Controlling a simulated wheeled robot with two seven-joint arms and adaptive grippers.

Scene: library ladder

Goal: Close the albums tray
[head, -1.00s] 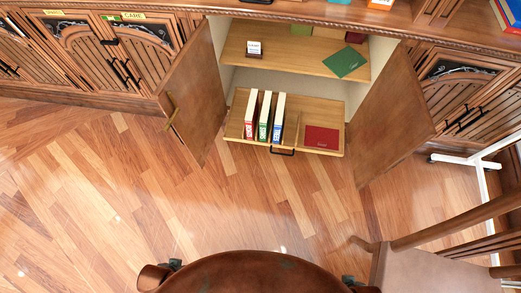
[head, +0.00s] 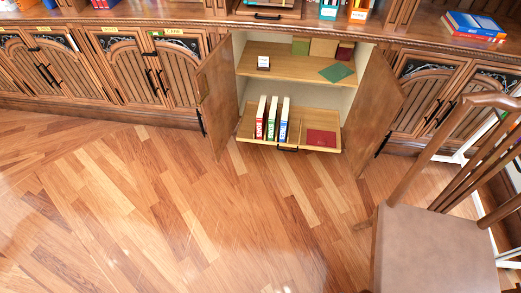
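The albums tray (head: 302,148) is a pulled-out wooden tray low in the open cabinet, with a dark handle (head: 287,150) on its front. Red, green and blue binders (head: 272,119) stand upright in its left part. A dark red album (head: 321,138) lies flat in its right part. The tray sticks out in front of the shelf above it. Neither of my grippers shows in the head view.
The cabinet's left door (head: 217,92) and right door (head: 366,110) stand open on either side of the tray. A wooden chair (head: 440,245) stands at the right front. The wood floor (head: 200,230) before the cabinet is clear.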

